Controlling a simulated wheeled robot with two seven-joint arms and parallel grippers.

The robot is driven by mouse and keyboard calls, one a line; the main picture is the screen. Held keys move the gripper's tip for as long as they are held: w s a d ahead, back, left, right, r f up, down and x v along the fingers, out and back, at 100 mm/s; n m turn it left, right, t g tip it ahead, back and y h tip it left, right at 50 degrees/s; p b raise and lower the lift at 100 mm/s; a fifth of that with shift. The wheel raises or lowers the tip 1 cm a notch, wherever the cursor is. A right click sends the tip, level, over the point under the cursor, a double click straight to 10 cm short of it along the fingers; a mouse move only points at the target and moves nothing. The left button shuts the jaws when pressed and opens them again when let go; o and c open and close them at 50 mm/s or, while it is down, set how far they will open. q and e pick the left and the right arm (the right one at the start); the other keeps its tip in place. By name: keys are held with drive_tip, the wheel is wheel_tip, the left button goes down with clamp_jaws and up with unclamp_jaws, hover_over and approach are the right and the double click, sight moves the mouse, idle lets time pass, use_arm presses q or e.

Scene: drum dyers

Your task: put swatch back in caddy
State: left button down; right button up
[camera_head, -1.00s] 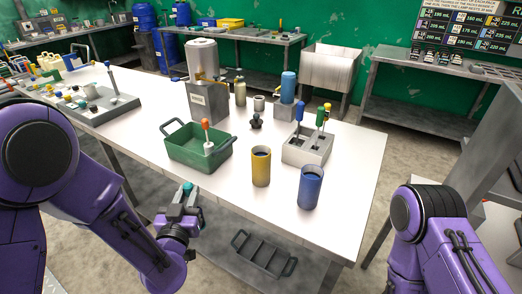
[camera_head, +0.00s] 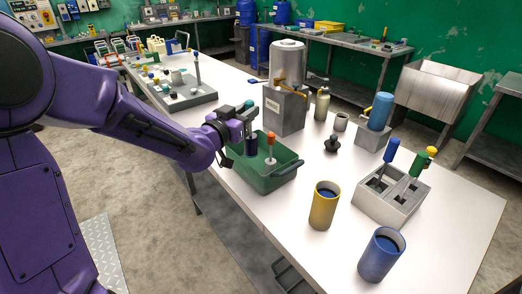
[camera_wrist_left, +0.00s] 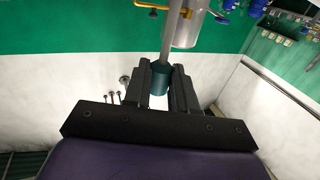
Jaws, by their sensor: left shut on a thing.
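An orange-topped stick (camera_head: 270,138) stands in the tub. My right gripper is out of view.
A yellow cup (camera_head: 323,211) and a blue cup (camera_head: 379,257) stand between the tub and the table's front. The white tabletop is clear at front right.

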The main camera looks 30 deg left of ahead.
use_arm(q)
drive_tip(key=shift+w+a+f+b, duration=0.3)
drive_tip(key=shift+w+f+b, duration=0.05)
drive_tip(key=shift+f+b, duration=0.2)
drive_tip(key=shift+w+a+f+b, duration=0.3)
drive_tip(key=shift+f+b, duration=0.15)
drive_tip(key=shift+b, duration=0.1)
drive_tip(key=w+a+f+p, duration=0.2)
drive_tip(key=w+a+f, duration=0.3)
drive_tip(key=w+f, duration=0.4)
drive_tip(key=shift+f, duration=0.6)
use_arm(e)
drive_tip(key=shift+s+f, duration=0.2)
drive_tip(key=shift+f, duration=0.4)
use_arm(q)
drive_tip(key=shift+s+f, duration=0.1)
drive_tip(key=shift+f, duration=0.05)
drive_tip(key=c, duration=0.9)
unclamp_jaws()
drive_tip(key=shift+f, duration=0.1)
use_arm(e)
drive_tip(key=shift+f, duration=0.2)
